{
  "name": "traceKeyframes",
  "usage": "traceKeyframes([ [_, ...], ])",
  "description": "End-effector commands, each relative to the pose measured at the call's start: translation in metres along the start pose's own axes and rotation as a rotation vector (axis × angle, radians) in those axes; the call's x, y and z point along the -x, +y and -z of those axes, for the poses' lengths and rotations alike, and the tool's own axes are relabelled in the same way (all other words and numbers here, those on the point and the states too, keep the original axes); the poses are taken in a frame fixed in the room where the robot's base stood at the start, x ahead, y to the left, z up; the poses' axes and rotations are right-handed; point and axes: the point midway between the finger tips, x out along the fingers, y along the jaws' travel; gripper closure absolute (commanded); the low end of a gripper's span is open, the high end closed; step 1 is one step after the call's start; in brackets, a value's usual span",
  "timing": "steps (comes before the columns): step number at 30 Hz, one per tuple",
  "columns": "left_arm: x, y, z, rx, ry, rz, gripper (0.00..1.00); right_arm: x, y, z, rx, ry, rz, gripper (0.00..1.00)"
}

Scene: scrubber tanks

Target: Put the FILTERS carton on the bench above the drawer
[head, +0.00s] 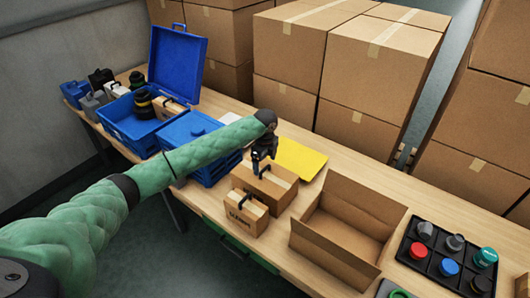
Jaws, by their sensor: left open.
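A small brown carton (243,213) with a dark handle and dark print stands at the bench's front edge, directly above the green drawer (240,247). The print is too small to read surely as FILTERS. A larger brown carton (280,190) stands just behind it. My left gripper (262,160) points down over the larger carton, with its fingers open around or near a dark handle on top; I cannot tell if they touch it. My left arm crosses from the lower left. My right gripper is not in view.
An open empty box (345,225) stands right of the cartons, then a black tray (408,258) of coloured caps. Blue crates (210,165) and a yellow sheet (303,157) lie behind.

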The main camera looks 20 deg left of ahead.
Motion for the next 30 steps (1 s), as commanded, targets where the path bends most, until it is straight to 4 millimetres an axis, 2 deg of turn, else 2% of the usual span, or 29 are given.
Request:
traceKeyframes([
  [2,0.013,-0.001,-0.001,-0.002,-0.001,0.004,0.14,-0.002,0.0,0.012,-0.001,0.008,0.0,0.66],
  [15,0.071,-0.001,0.0,-0.001,0.0,0.003,0.14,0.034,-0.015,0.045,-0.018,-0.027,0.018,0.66],
  [21,0.082,0.0,0.0,0.0,0.0,0.001,0.14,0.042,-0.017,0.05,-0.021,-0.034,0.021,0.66],
  [30,0.084,0.0,0.0,0.0,0.0,0.001,0.14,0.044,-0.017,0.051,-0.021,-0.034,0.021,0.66],
])
